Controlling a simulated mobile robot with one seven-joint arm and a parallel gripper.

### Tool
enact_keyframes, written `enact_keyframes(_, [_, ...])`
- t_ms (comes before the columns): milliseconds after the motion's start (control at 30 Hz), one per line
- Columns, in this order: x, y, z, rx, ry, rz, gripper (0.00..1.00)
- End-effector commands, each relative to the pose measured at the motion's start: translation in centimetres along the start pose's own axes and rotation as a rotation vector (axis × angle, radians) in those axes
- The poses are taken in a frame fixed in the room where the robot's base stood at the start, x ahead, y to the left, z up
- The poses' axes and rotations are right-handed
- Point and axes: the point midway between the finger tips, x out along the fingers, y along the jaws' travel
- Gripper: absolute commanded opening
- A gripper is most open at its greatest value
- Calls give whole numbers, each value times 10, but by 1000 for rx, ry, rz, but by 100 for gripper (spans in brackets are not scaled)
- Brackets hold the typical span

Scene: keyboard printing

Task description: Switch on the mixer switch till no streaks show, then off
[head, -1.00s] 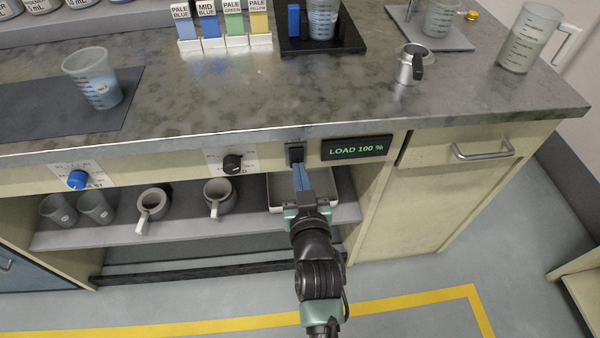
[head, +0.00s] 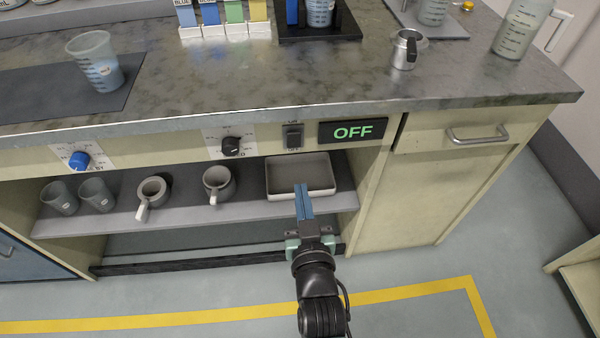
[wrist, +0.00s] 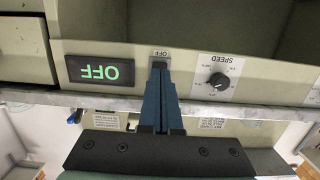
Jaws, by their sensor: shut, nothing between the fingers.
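The mixer switch (head: 293,136) is a dark rocker on the bench's front panel, with a label above and below it. The display (head: 353,132) to its right reads OFF in green; in the wrist view the display (wrist: 100,70) appears upside down. My gripper (head: 302,188) is shut and empty, its blue fingers pointing up below the switch, apart from it in the head view. In the wrist view the fingers (wrist: 158,72) cover most of the switch. The mixer cup (head: 319,12) stands on a black base at the top edge, partly cut off.
A black speed knob (head: 231,146) and a blue knob (head: 79,160) sit left on the panel. Below, a shelf holds a grey tray (head: 300,174), mugs and cups. A beaker (head: 96,62) stands on a dark mat. A drawer handle (head: 477,134) juts out at right.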

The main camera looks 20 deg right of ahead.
Motion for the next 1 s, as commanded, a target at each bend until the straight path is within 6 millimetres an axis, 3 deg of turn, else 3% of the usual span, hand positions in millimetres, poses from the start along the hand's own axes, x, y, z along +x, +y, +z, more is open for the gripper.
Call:
enact_keyframes(100, [-22,0,7,0,-3,0,0])
enact_keyframes(333, [-45,0,13,0,0,0,0])
enact_keyframes(1000, [-49,0,15,0,1,0,0])
